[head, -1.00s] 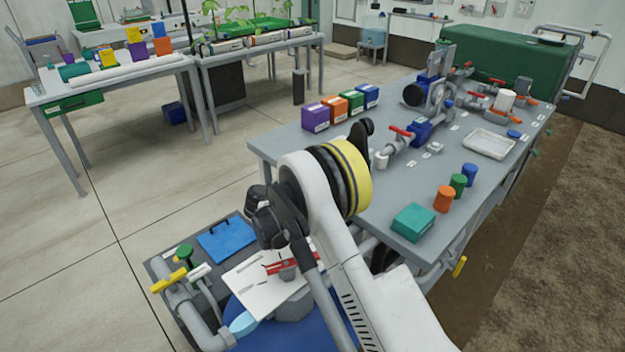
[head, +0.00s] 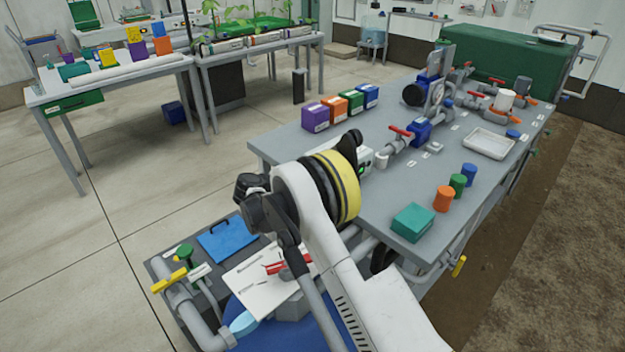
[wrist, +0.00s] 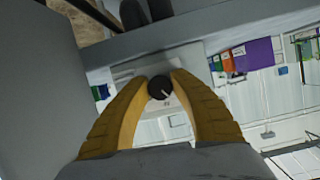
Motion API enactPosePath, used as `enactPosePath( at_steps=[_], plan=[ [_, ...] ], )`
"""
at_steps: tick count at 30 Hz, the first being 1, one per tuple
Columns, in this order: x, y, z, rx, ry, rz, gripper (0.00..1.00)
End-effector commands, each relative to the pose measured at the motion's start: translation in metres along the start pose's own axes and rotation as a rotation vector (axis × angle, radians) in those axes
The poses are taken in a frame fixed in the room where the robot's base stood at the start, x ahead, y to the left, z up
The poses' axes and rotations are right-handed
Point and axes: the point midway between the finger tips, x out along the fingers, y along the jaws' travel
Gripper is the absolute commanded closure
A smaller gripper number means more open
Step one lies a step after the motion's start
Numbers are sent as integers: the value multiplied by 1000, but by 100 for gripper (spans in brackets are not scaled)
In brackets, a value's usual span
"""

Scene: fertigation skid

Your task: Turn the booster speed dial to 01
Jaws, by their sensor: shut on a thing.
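The booster speed dial (wrist: 160,88) is a small round black knob with a pale pointer mark, seen in the wrist view on a whitish panel (wrist: 181,120). The mark slants toward the lower right of that picture; the scale numbers are too small to read. My gripper (wrist: 160,80) has its two yellow-brown fingers on either side of the knob, shut on it. In the head view, my arm hides the gripper and the dial; part of a white box with a small green patch (head: 366,157) shows just behind the arm.
The grey bench (head: 330,150) carries a blue pump with red-handled valves (head: 401,131), a white tray (head: 489,144), several coloured boxes and caps, and a teal box (head: 413,222) near its front edge. Floor is free at the left.

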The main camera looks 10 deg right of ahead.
Motion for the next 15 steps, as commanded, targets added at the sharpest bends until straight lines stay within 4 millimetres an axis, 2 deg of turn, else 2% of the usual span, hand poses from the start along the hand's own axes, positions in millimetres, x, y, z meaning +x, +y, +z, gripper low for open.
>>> enactPosePath(
  at_steps=[15],
  plan=[
    [1,0,0,-355,17,133,100]
  ],
)
